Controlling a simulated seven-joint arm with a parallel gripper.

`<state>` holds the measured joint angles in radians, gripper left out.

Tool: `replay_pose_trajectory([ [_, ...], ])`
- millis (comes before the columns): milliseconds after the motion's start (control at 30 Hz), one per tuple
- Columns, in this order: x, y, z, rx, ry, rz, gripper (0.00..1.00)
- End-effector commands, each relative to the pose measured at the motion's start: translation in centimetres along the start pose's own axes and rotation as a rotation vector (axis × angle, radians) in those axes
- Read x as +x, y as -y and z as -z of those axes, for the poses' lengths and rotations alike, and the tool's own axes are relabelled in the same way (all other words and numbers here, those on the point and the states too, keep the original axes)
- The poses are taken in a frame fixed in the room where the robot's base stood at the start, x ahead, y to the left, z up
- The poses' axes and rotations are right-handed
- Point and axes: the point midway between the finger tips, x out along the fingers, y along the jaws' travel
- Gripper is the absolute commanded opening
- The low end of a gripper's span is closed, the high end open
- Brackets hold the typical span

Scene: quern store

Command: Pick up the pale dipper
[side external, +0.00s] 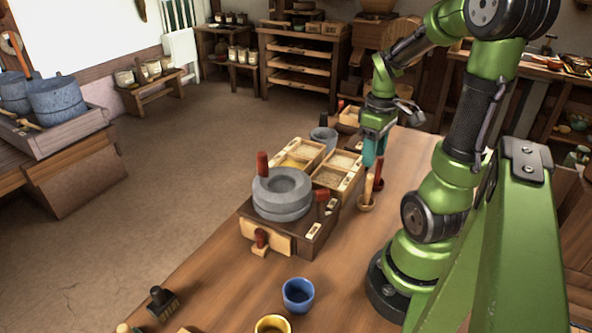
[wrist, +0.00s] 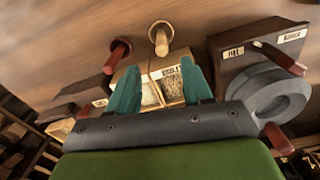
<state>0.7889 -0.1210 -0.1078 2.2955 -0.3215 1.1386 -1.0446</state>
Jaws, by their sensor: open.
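In the wrist view the pale dipper (wrist: 160,40) is near the top middle, just beyond the fingertips. A dark red-handled one (side external: 379,170) stands close beside it; in the wrist view it (wrist: 118,54) is to the left. My gripper (side external: 373,160), with teal fingers, is open and empty, behind the handles in the side view. In the wrist view my gripper (wrist: 159,68) has its fingers apart, with nothing between them touching.
A stone quern (side external: 281,193) with red handles sits on a wooden box left of the dippers. Grain trays (side external: 338,170) lie behind it. Blue (side external: 298,295) and yellow (side external: 272,325) cups are at the front. The table right of the quern is mostly clear.

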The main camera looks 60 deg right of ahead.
Motion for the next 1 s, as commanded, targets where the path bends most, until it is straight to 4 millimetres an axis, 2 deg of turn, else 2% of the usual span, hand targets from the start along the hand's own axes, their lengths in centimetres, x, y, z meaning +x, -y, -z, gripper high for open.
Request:
replay_pose_trajectory([
  [33, 1.1, 0.1, -0.1, 0.001, 0.005, 0.004, 0.5],
  [133, 2.7, 0.1, -0.1, 0.0, 0.004, 0.002, 0.5],
  [367, 4.4, 0.1, -0.1, 0.002, 0.001, 0.001, 0.5],
  [700, 8.9, 0.4, -0.2, 0.003, 0.002, 0.003, 0.5],
  [1000, 9.3, 0.3, -0.2, 0.002, -0.002, -0.001, 0.5],
])
